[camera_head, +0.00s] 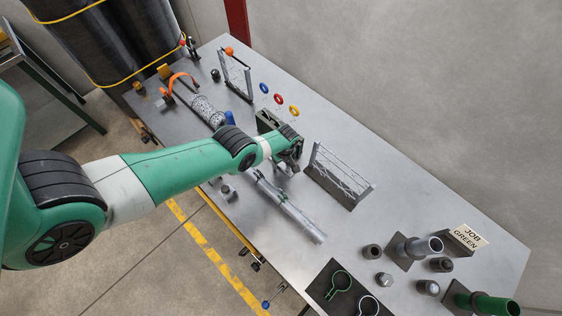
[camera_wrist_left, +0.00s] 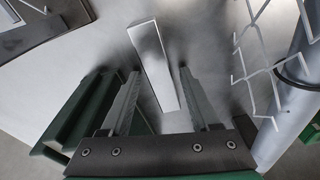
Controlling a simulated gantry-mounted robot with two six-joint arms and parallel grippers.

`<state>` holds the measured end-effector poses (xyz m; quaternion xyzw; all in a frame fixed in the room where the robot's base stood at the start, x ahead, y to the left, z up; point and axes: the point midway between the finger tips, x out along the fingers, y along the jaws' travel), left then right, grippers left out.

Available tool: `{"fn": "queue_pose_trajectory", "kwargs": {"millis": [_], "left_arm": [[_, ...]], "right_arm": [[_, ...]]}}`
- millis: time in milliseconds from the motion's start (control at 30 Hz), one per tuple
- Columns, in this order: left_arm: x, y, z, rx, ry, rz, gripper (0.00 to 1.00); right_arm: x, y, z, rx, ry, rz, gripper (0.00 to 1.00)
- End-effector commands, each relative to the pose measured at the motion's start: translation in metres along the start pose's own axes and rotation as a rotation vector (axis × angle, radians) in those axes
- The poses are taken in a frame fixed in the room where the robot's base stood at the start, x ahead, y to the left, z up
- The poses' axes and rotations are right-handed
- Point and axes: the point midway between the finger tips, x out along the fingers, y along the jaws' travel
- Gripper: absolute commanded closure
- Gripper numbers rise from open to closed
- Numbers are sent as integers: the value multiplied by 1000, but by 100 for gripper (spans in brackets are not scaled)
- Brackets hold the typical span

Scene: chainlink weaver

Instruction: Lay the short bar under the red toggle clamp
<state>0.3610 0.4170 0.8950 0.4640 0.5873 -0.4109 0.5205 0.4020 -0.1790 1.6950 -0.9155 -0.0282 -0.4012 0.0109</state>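My left gripper (camera_head: 296,152) hangs over the middle of the table, beside the mesh frame. In the left wrist view the gripper (camera_wrist_left: 158,76) is open, its two grey fingers apart. A short pale bar (camera_wrist_left: 156,62) lies between and beyond the fingertips, with a gap on each side. I cannot tell its height relative to the tips. In the head view the arm and gripper mostly hide that spot. A small dark upright device with a red tip (camera_head: 184,41) stands at the far left table end; it is too small to confirm as the red toggle clamp. My right gripper is not in view.
A mesh frame (camera_head: 338,178) stands right of the gripper, and a long pipe assembly (camera_head: 290,208) lies in front. Chain-link mesh (camera_wrist_left: 262,60) and a pipe (camera_wrist_left: 300,75) are close on the wrist view's right. Pipe stands, a dark mat (camera_head: 350,290) and a sign (camera_head: 468,236) occupy the right end.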

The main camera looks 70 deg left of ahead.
Motion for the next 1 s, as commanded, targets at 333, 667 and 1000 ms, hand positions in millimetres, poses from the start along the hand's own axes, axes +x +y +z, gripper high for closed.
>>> {"fn": "queue_pose_trajectory", "kwargs": {"millis": [333,667,1000], "left_arm": [[0,0,0,0,0,0,100],[0,0,0,0,0,0,100],[0,0,0,1,0,0,100]], "right_arm": [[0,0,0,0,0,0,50],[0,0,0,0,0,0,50],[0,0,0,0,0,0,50]]}}
